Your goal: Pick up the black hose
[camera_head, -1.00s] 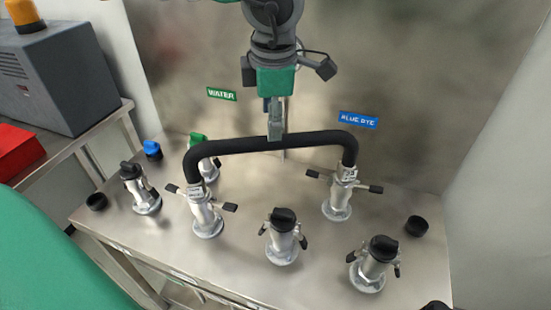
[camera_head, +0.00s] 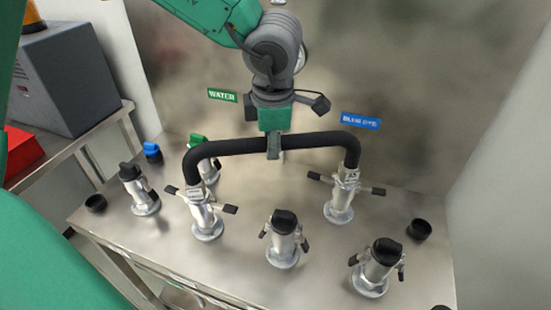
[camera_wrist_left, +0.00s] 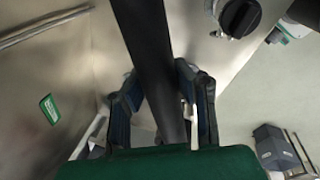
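The black hose (camera_head: 300,141) forms an arch between two silver couplings in the head view. My left gripper (camera_head: 274,152) is over the middle of the hose, pointing down. In the left wrist view the hose (camera_wrist_left: 150,60) runs between the two fingers (camera_wrist_left: 158,85) of this gripper. The fingers stand apart on either side, with small gaps showing beside the hose, so it looks open. The fingertips are partly hidden. My right gripper is not in view.
Capped couplings stand at the left (camera_head: 141,190), front middle (camera_head: 283,240) and front right (camera_head: 374,268) of the steel table (camera_head: 235,275). WATER (camera_head: 223,95) and BLUE DYE (camera_head: 360,121) labels mark the wall behind. Loose black caps lie left (camera_head: 96,203) and right (camera_head: 419,229).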

